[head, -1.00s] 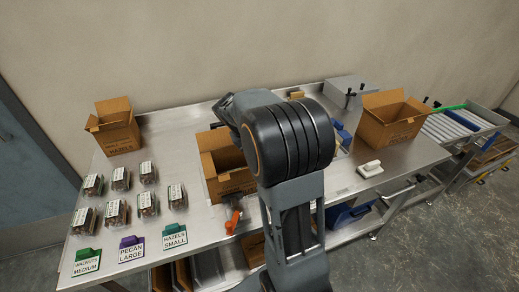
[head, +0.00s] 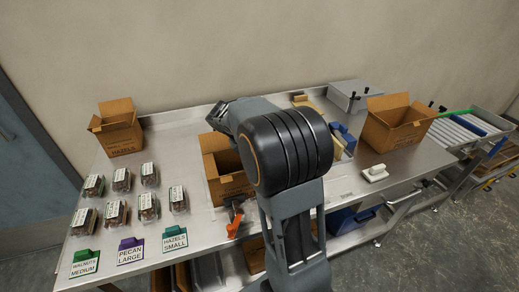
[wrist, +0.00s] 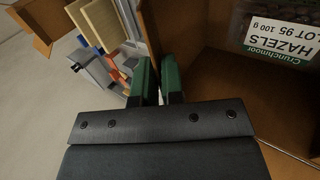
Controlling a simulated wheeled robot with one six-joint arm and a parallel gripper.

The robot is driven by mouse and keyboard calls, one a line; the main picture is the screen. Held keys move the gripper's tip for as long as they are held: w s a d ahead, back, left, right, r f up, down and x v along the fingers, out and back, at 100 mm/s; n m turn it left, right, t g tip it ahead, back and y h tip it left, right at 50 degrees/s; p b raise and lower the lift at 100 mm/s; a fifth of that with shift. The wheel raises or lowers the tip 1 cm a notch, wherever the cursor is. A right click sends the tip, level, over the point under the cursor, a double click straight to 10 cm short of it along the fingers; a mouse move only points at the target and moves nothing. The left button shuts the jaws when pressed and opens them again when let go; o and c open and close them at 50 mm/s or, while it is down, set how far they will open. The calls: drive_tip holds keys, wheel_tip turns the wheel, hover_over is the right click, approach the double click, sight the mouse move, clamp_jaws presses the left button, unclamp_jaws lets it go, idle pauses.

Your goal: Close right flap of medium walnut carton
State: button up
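An open brown carton (head: 226,188) stands at the middle of the table with its flaps up, partly hidden by my arm; its print is too small to read. In the wrist view, a brown carton wall (wrist: 215,80) fills the right side, with a clamshell labelled HAZELS (wrist: 285,30) inside. My gripper (wrist: 158,62) has two green fingers close together at a carton wall edge, with a narrow gap between them. I cannot tell whether they grip that edge. The gripper is hidden behind my arm in the head view. No walnut print is readable on any carton.
Open cartons stand at the far left (head: 121,133) and right (head: 396,125). Several clamshells (head: 115,215) lie at left, behind a green WALNUTS MEDIUM card (head: 85,264). An orange-handled tool (head: 234,224) lies before the middle carton.

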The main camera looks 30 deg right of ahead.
drive_tip(key=o, duration=0.4)
drive_tip(key=shift+c, duration=0.2)
drive_tip(key=v, duration=1.3)
drive_tip(key=shift+a+r, duration=0.2)
drive_tip(key=shift+r, duration=0.15)
